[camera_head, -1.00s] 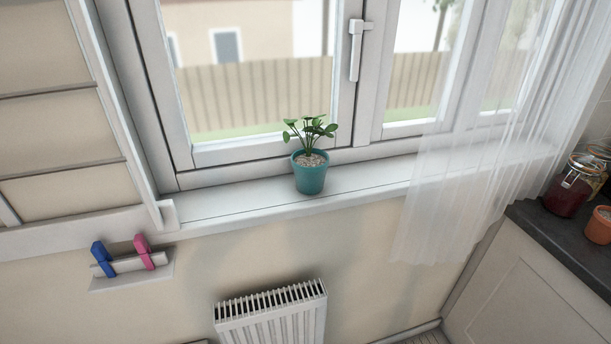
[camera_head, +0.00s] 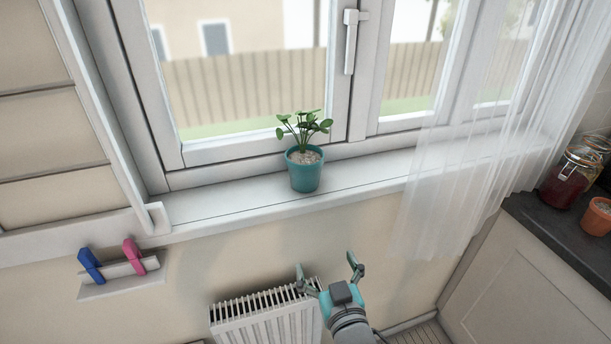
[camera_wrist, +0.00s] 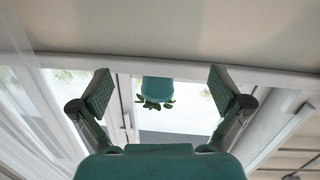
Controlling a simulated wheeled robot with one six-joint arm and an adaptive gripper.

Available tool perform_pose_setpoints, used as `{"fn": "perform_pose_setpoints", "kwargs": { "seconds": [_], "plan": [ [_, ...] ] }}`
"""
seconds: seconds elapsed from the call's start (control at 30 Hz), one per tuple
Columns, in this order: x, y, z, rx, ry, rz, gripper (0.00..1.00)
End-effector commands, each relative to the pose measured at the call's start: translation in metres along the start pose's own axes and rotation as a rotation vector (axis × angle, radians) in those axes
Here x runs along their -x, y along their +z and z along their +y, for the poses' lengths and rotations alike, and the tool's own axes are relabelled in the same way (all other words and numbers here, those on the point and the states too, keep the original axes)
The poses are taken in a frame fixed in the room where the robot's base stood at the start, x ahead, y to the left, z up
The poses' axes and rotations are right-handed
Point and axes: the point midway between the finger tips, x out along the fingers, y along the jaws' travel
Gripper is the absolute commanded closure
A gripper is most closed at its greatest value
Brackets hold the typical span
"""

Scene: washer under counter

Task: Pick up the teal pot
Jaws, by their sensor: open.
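The teal pot (camera_head: 304,174) holds a small green plant and stands upright on the white windowsill, in front of the window. My gripper (camera_head: 328,267) is open and empty in the head view, lower than the sill and in front of the radiator and wall. In the wrist view the picture is upside down. There the teal pot (camera_wrist: 167,85) shows between the two spread fingers of my gripper (camera_wrist: 162,92), some way beyond them and not touched.
The windowsill (camera_head: 225,208) has free room on both sides of the pot. A sheer curtain (camera_head: 450,190) hangs at the right. A radiator (camera_head: 262,318) is below. A small shelf with blue and pink pegs (camera_head: 131,254) is at left. A jar (camera_head: 567,178) and terracotta pot (camera_head: 597,216) stand on the counter.

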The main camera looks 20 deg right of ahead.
Motion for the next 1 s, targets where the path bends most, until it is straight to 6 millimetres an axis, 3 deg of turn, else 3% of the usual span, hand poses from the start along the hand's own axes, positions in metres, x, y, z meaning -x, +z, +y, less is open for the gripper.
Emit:
{"fn": "perform_pose_setpoints", "kwargs": {
  "seconds": [0.03, 0.2, 0.4, 0.63, 1.0],
  "plan": [
    [-0.012, -0.021, -0.001, -0.008, 0.012, 0.018, 0.0],
    [-0.04, -0.073, 0.0, -0.042, 0.059, 0.039, 0.0],
    [-0.056, -0.119, 0.002, -0.08, 0.098, 0.055, 0.0],
    [-0.068, -0.135, 0.004, -0.096, 0.114, 0.056, 0.0],
    [-0.114, -0.137, 0.009, -0.096, 0.115, 0.057, 0.0]
  ]
}}
